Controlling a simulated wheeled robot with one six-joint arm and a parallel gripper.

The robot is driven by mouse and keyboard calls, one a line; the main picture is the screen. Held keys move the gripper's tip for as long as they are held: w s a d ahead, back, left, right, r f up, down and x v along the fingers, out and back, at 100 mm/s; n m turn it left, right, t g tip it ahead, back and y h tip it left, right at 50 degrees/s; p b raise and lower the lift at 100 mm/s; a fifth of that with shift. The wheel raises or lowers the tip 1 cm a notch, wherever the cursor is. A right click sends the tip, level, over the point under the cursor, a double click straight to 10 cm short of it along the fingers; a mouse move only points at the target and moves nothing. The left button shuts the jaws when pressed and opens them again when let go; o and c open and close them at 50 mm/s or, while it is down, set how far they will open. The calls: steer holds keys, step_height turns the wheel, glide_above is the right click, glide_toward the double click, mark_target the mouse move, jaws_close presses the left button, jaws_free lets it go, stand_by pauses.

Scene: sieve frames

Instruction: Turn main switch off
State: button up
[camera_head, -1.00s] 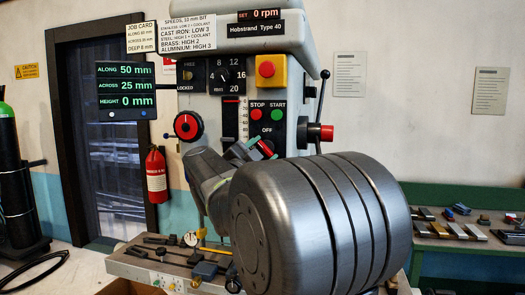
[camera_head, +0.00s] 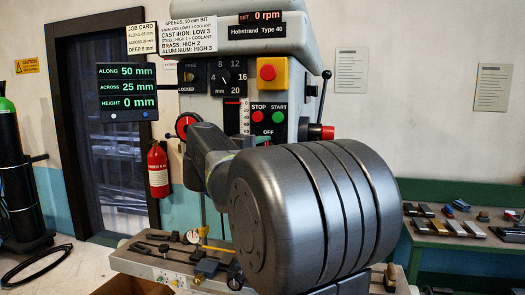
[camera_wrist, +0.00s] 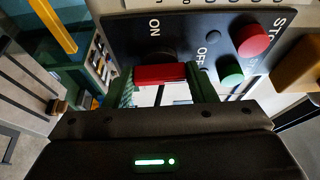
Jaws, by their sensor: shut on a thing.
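The main switch has a red handle (camera_wrist: 160,74) on a dark panel marked ON and OFF in the wrist view. My gripper (camera_wrist: 164,86) has one green finger at each end of the handle and is shut on it. The ON mark lies above the handle and the OFF mark above and to its right. The switch's pivot is mostly hidden behind the handle.
The red STOP button (camera_wrist: 251,40) and green START button (camera_wrist: 231,69) are close to the right of my fingers. In the head view a red emergency button (camera_head: 267,72) sits above them, and a lever (camera_head: 322,95) stands to the right. The speed display reads 0 rpm.

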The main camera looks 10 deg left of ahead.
stand_by(0.5)
steer(key=o, duration=1)
steer(key=shift+s, duration=0.1)
steer(key=b+v, duration=0.3)
steer(key=v, duration=1)
steer(key=shift+s+a+r, duration=0.1)
steer(key=shift+s+a, duration=0.1)
steer(key=shift+s, duration=0.05)
steer(key=p+x, duration=0.3)
steer(key=x, duration=1.1)
steer(key=shift+s, duration=0.1)
